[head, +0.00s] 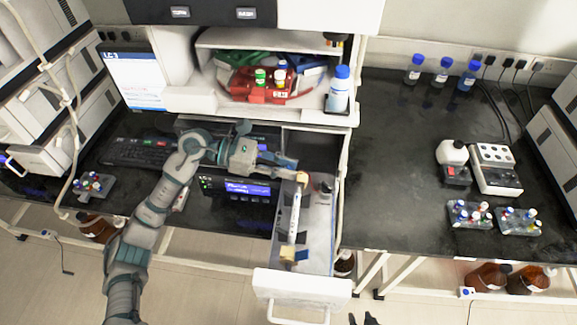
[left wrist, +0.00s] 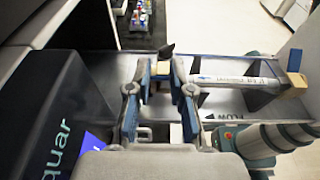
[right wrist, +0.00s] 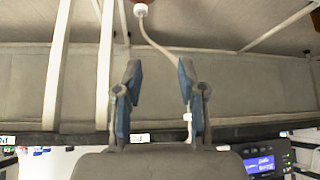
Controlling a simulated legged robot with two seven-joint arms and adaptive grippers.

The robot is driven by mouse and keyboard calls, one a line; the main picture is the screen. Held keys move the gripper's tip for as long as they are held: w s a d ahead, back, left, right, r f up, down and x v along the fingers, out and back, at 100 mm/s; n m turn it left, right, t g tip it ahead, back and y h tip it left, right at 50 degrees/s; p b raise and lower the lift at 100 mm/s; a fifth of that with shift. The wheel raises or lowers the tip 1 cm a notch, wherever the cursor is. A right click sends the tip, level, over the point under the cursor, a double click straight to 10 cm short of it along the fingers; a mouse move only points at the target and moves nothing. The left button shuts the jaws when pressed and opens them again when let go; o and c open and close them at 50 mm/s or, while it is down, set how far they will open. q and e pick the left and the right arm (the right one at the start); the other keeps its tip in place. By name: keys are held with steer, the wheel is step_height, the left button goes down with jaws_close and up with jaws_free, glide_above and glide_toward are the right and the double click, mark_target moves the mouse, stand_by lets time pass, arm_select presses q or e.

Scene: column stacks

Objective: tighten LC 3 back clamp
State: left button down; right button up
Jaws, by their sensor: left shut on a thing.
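A pale column (head: 294,212) with printed text lies lengthwise in the open white drawer (head: 318,225). It also shows in the left wrist view (left wrist: 232,79). The tan back clamp (head: 302,178) is at its far end, and a tan and blue front clamp (head: 287,254) is at its near end. My left gripper (head: 290,166) reaches in from the left and is shut at the back clamp. In the left wrist view, the fingers (left wrist: 160,68) flank the clamp and partly hide it; a dark knob pokes up between them. My right gripper (right wrist: 155,85) is open and empty, facing the bench underside.
An instrument panel with a lit blue display (head: 248,189) is left of the drawer. A blue-capped bottle (head: 339,88) stands above it. Vial racks (head: 470,213) and a white device (head: 494,168) are on the right bench. The bench between is clear.

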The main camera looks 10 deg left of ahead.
arm_select(q)
steer(key=shift+a+f+h+b, duration=0.25)
steer(key=shift+f+h+b, duration=0.45)
steer(key=shift+f+b, duration=0.3)
steer(key=shift+a+r+h+b, duration=0.1)
steer(key=shift+a+h+b, duration=0.05)
steer(key=shift+h+b, duration=0.55)
steer(key=shift+r, duration=0.2)
arm_select(e)
steer(key=w+a+r+t+y, duration=0.2)
steer(key=w+a+r+t, duration=0.2)
steer(key=w+r+t, duration=0.5)
steer(key=shift+w+y, duration=0.15)
steer(key=shift+y, duration=0.15)
arm_select(q)
steer(key=c, duration=1)
jaws_free()
steer(key=shift+w+a+r, duration=0.1)
steer(key=shift+c, duration=0.2)
arm_select(e)
steer(key=shift+w+a, duration=0.1)
steer(key=shift+w, duration=0.05)
arm_select(q)
steer(key=shift+a, duration=0.15)
